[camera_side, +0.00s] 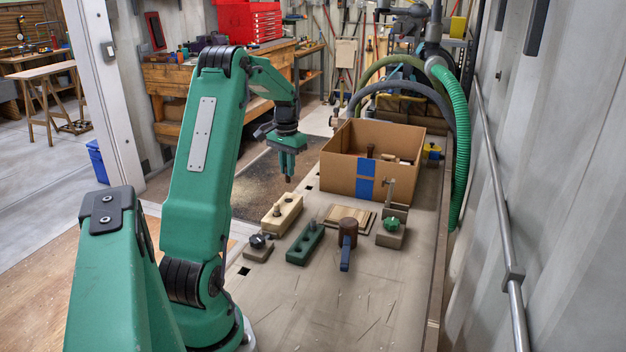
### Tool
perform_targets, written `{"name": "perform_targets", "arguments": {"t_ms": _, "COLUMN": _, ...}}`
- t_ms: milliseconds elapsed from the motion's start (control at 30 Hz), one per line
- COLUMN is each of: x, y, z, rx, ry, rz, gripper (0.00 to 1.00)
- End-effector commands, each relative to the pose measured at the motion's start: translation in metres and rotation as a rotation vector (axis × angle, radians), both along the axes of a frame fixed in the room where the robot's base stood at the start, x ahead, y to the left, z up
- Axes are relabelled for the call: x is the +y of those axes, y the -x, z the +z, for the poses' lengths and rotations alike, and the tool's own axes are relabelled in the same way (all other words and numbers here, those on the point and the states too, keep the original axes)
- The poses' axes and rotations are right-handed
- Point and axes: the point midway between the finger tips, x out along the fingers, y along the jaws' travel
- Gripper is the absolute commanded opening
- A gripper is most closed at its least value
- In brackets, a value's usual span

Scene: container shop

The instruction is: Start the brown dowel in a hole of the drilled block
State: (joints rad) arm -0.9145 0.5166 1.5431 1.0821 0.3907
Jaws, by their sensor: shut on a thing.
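My gripper (288,172) hangs pointing down, shut on the brown dowel (288,180). Only the dowel's short lower end shows below the jaws; the rest is hidden by the gripper. The pale wooden drilled block (291,207) lies on the bench below, with dark spots on its top and a short upright peg near its closer end. The dowel's tip is apart from the block, above its far end in the picture. A dark green block (300,257) with several round marks or pegs on top lies to the right of the pale block.
A mallet (347,240) lies right of the green block, near flat wooden boards (338,215). Clamps with a black knob (258,242) and a green knob (391,225) flank these things. An open cardboard box (340,173) stands behind. The near bench top is clear.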

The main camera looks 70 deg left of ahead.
Motion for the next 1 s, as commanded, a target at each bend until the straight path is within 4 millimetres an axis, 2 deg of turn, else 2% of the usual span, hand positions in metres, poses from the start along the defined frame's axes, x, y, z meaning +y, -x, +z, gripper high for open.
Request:
{"name": "perform_targets", "arguments": {"t_ms": 600, "x": -0.001, "y": 0.000, "z": -0.040, "rx": 0.001, "ry": 0.002, "rz": 0.000, "gripper": 0.00}}
{"name": "perform_targets", "arguments": {"t_ms": 1000, "x": 0.000, "y": 0.000, "z": -0.052, "rx": 0.000, "ry": 0.000, "rz": 0.000, "gripper": 0.00}}
